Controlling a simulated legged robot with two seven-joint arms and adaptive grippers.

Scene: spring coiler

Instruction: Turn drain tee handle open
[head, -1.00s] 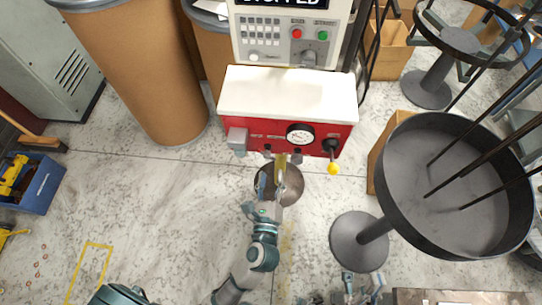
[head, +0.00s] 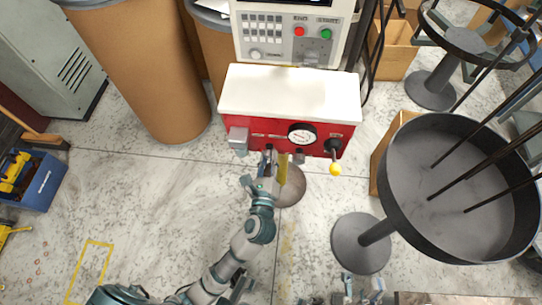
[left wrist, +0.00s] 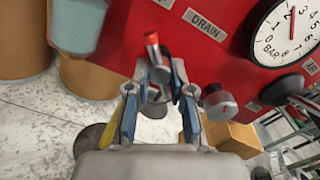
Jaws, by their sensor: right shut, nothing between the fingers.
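The drain tee handle (left wrist: 152,48) shows in the left wrist view as a short metal stem with a red end, beside the DRAIN label (left wrist: 204,25) on the red panel. It tilts slightly and joins a grey fitting below. My left gripper (left wrist: 158,92) is open, with its two fingers either side of the fitting below the red end; I cannot tell if they touch it. In the head view my left gripper (head: 268,162) is at the lower front of the red unit (head: 268,128), covering much of the handle. My right gripper (head: 360,289) is shut and empty at the bottom edge.
A round pressure gauge (head: 302,134) and a yellow-knobbed lever (head: 335,168) are on the red front. A second grey fitting (left wrist: 218,103) is close right of the left gripper. A large dark pan (head: 450,190) stands right.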

